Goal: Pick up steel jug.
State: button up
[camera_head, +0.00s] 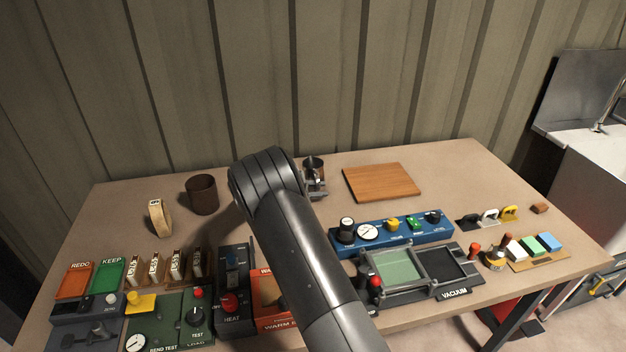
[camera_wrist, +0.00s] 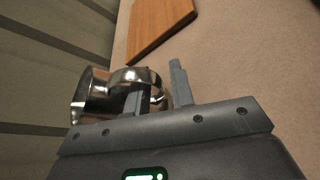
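The steel jug (camera_wrist: 92,98) is shiny and shows in the left part of the wrist view, its looped handle (camera_wrist: 128,75) facing my gripper. My gripper (camera_wrist: 158,84) is open. One finger appears to overlap or sit within the handle loop, and the other is just right of the handle, so part of the handle lies between them. I cannot tell whether either finger touches it. In the head view the jug (camera_head: 313,164) stands at the back of the table, partly hidden by my gripper (camera_head: 316,187) and arm.
A wooden board (camera_head: 382,182) lies right of the jug, and a dark brown cup (camera_head: 202,194) stands to its left. A blue gauge panel (camera_head: 391,231) is in front on the right. Ribbed wall panels (camera_head: 380,75) rise behind the table (camera_head: 455,165).

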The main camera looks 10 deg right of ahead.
grip_shut()
jog(key=shift+r, duration=0.2)
dwell(0.5)
jog(key=shift+r, duration=0.75)
notch_tip(320, 180, up, 3)
jog(key=shift+s+d+f, duration=0.1)
jog(key=shift+d+f, duration=0.05)
jog(key=shift+f, duration=0.05)
jog(key=s+d+r, duration=0.6)
jog(key=d, duration=0.3)
jog(key=shift+s+r, duration=0.2)
jog(key=shift+r, duration=0.05)
jog(key=shift+d, duration=0.1)
dwell(2.4)
